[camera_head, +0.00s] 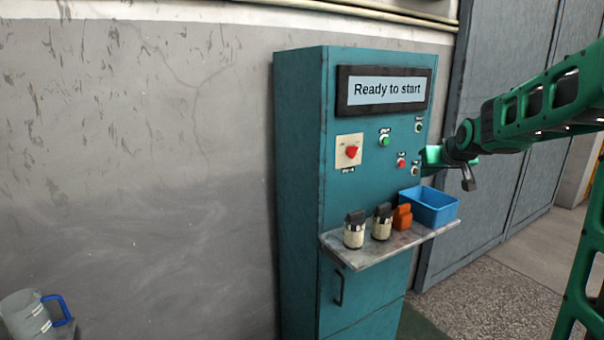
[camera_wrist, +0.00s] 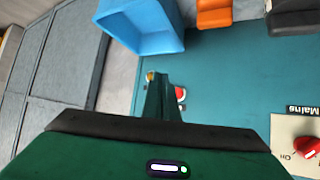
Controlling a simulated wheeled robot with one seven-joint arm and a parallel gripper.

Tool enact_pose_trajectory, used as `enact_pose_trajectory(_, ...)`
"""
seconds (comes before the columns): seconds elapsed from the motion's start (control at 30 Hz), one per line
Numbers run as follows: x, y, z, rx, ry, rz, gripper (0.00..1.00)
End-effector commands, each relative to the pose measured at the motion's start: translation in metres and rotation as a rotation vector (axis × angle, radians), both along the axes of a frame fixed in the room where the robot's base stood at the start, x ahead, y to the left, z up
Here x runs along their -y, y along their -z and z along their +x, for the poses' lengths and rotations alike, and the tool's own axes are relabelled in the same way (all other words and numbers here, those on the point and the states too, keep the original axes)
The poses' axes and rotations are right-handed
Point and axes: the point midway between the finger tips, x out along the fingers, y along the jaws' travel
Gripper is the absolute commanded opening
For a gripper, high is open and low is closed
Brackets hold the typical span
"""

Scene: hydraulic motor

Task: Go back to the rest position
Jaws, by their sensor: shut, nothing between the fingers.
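My gripper (camera_head: 426,156) is at the right side of the teal cabinet (camera_head: 298,150), in front of its panel, near the small red button (camera_head: 402,163). In the wrist view the fingers of my gripper (camera_wrist: 160,82) are together and hold nothing. The cabinet's screen (camera_head: 387,89) reads "Ready to start". A red rotary switch (camera_head: 352,152) on a cream plate and a green button (camera_head: 384,141) are on the panel; the red switch also shows in the wrist view (camera_wrist: 307,147).
A shelf (camera_head: 365,256) juts from the cabinet. A clear jug with a blue handle (camera_head: 28,313) stands at lower left. Grey doors (camera_head: 500,170) are behind my arm.

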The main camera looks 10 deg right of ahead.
Motion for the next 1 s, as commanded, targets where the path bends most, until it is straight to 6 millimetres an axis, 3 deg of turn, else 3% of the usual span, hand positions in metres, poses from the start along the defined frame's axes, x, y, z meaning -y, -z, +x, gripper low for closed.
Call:
enact_pose_trajectory(0.07,-0.002,0.005,-0.015,-0.031,0.010,0.006,0.00)
enact_pose_trajectory(0.17,-0.006,0.021,-0.054,-0.118,0.041,0.025,0.00)
enact_pose_trajectory(0.43,-0.028,0.082,-0.216,-0.445,0.176,0.137,0.00)
enact_pose_trajectory(0.6,-0.051,0.115,-0.318,-0.640,0.254,0.229,0.00)
enact_pose_trajectory(0.7,-0.065,0.131,-0.369,-0.737,0.293,0.281,0.00)
enact_pose_trajectory(0.83,-0.081,0.144,-0.416,-0.828,0.325,0.331,0.00)
enact_pose_trajectory(1.0,-0.090,0.150,-0.442,-0.881,0.344,0.361,0.00)
